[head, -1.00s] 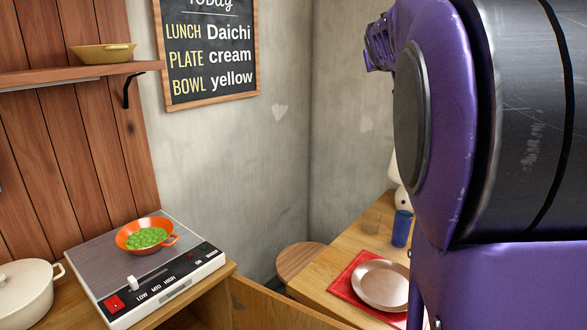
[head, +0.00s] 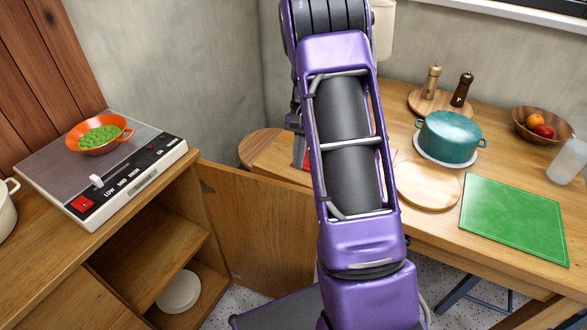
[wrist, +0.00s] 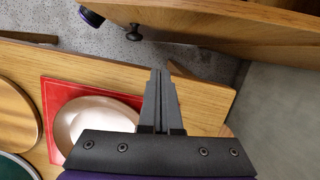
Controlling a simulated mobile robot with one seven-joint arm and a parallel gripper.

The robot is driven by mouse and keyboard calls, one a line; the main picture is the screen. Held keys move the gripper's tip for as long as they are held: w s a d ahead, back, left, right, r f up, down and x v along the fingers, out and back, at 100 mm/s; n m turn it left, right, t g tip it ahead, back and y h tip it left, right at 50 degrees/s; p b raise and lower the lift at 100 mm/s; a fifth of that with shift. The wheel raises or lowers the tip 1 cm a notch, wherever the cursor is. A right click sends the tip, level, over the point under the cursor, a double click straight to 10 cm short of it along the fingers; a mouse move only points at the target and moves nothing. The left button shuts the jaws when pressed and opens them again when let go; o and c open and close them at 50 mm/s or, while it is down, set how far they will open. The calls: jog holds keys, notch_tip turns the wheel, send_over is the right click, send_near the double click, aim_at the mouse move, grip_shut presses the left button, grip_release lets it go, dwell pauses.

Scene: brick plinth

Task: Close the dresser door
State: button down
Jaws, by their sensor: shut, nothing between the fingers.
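The dresser door (head: 260,225) stands open in the head view, swung out from the cabinet (head: 165,262) under the cooker. My arm hides part of its free side. In the wrist view the door (wrist: 235,22) crosses the top, with a dark round knob (wrist: 134,32) near its lower edge. My gripper (wrist: 160,75) is shut and empty, its fingers pointing up towards the door, apart from it as seen in the picture.
A dining table (head: 410,235) stands close on the right, holding a teal pot (head: 448,138) and a green board (head: 515,220). In the wrist view a plate (wrist: 85,120) on a red mat (wrist: 52,92) lies beside my gripper. A white dish (head: 179,291) sits inside the cabinet.

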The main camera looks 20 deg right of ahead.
aim_at(290, 195)
jog(key=shift+s+a+f+b, duration=0.2)
jog(key=shift+s+a+f, duration=0.5)
jog(key=shift+f, duration=0.65)
jog(key=shift+s+a+f+b, duration=0.25)
jog(key=shift+s+a+f, duration=0.45)
jog(key=shift+f, duration=0.7)
jog(key=shift+s+a+f+b, duration=0.2)
jog(key=shift+s+a+f, duration=0.5)
jog(key=shift+f, duration=0.65)
jog(key=shift+s, duration=0.1)
